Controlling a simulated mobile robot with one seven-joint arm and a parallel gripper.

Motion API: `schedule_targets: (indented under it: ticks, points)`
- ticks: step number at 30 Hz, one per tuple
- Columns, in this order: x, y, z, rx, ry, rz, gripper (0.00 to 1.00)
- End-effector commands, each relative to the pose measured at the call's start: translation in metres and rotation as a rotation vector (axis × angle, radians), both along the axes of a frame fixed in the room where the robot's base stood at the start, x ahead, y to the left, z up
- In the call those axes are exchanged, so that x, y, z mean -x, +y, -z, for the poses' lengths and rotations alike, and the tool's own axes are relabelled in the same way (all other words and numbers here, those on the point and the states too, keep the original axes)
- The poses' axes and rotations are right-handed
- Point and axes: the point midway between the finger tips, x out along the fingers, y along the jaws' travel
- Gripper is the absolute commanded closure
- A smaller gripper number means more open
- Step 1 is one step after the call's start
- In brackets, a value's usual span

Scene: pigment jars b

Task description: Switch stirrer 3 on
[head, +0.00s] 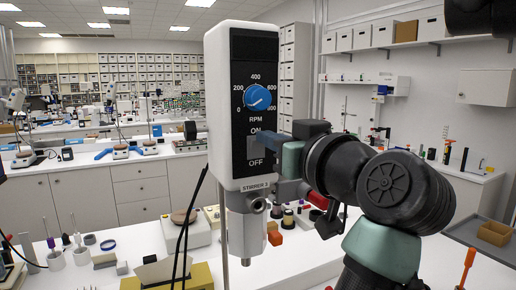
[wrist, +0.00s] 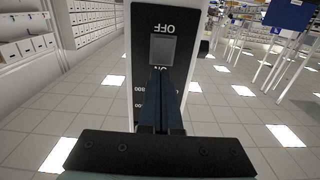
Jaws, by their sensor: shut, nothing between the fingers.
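Stirrer 3 (head: 217,120) is a white upright unit with a black front panel. A blue knob (head: 258,97) sits under an RPM scale, with the ON label, a switch and the OFF label below it. My gripper (head: 268,138) reaches in from the right, at the ON end of the switch. In the wrist view the panel is upside down and the grey rocker switch (wrist: 162,50) shows between OFF and a partly covered ON. My shut, empty fingers (wrist: 161,74) lie over the ON label at the switch's edge. I cannot tell whether they touch it.
Black cables hang at the stirrer's left. A grey tray (head: 470,235) lies at the right. Open air surrounds the stirrer head.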

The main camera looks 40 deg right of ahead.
Motion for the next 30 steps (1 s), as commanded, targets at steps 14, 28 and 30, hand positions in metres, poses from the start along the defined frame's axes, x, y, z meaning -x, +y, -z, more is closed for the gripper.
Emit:
schedule_targets:
  ticks: [14, 28, 30]
  points:
    - [-0.003, 0.000, 0.001, 0.000, 0.001, 0.000, 1.00]
    - [-0.015, -0.003, 0.001, -0.001, 0.003, -0.001, 1.00]
    - [-0.016, -0.004, 0.001, -0.001, 0.003, 0.000, 1.00]
